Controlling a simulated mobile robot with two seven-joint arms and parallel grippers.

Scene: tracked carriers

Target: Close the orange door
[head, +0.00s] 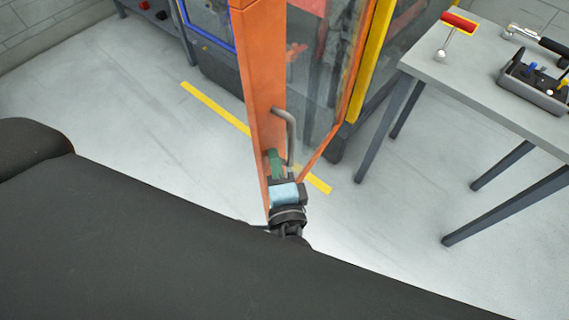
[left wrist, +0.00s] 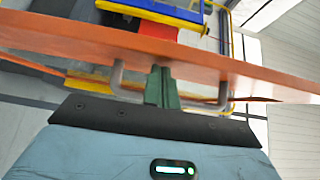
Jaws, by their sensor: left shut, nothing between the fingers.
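The orange door (head: 258,80) has an orange frame, a see-through panel and a grey bar handle (head: 291,137). It stands open, jutting out from the machine towards me. My left gripper (head: 273,157), with green fingers, is shut and empty at the lower part of the door, beside the handle. In the left wrist view the door (left wrist: 70,37) crosses as an orange band, and the shut fingers (left wrist: 160,76) point at it between the two legs of the handle (left wrist: 117,76). I cannot tell whether the fingertips touch the door. My right gripper is not in view.
A grey table (head: 490,85) stands at the right, with a red-handled tool (head: 459,22) and a tool tray (head: 535,85) on it. A yellow post (head: 370,60) stands behind the door. A yellow line (head: 215,107) marks the floor, which is clear left of the door.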

